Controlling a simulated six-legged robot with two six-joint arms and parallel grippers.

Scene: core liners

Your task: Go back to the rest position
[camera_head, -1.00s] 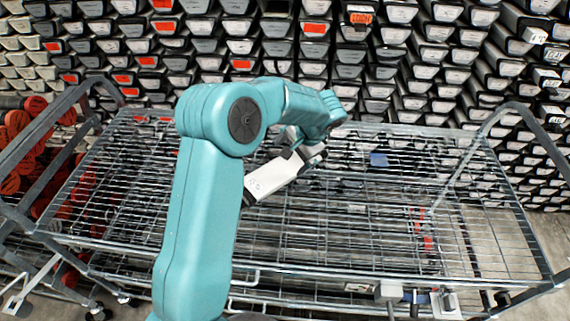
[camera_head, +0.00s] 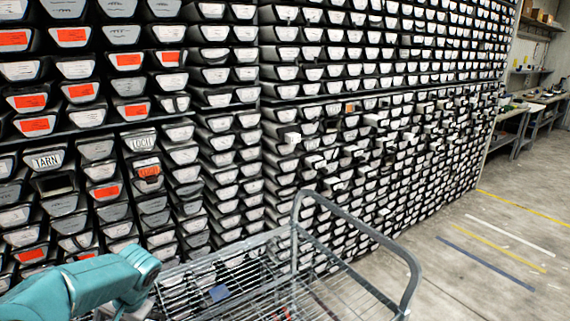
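One of my teal arms (camera_head: 85,284) shows at the bottom left corner, in front of the rack and over the left end of the cart. Its gripper is not visible in this view. My other arm and its gripper are also out of view. A wire-mesh cart (camera_head: 235,268) stands in front of the rack, with its tubular handle (camera_head: 402,262) at the right. A small blue item (camera_head: 219,293) lies on the mesh.
A tall rack of core liners (camera_head: 230,130) fills the left and middle, some with orange labels, several sticking out. Open concrete floor (camera_head: 500,245) with painted lines lies at the right. Workbenches (camera_head: 530,118) with items stand at the far right.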

